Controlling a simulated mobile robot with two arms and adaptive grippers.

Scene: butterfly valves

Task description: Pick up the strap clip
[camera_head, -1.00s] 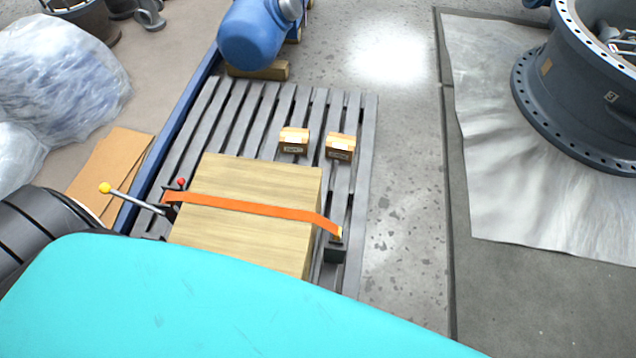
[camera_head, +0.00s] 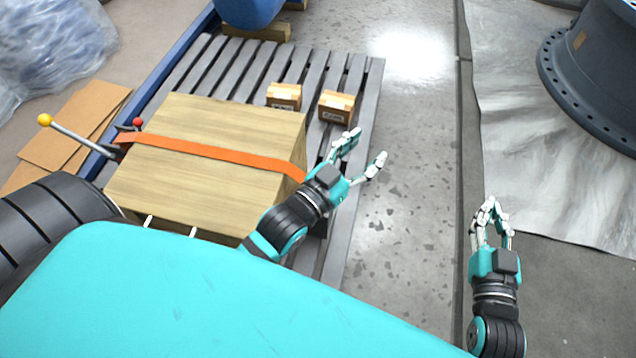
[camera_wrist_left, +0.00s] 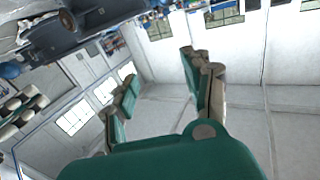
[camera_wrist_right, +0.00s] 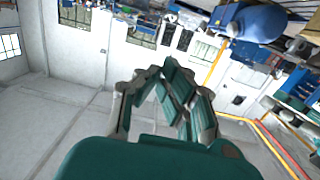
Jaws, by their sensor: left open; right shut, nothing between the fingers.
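An orange strap (camera_head: 208,149) runs across the top of a wooden crate (camera_head: 213,115) on the slatted pallet. Its right end, with the strap clip, is hidden behind my left gripper and wrist. My left gripper (camera_head: 366,145) is open and empty, above the pallet's right edge and just right of the crate. Its spread fingers also show in the left wrist view (camera_wrist_left: 158,75) with nothing between them. My right gripper (camera_head: 490,212) is shut and empty, over the floor at the right, well away from the crate. Its closed fingers show in the right wrist view (camera_wrist_right: 163,75).
A lever with a yellow knob (camera_head: 44,120) sticks out left of the crate. A large dark flanged pipe (camera_head: 598,75) stands at the far right on a grey sheet (camera_head: 510,105).

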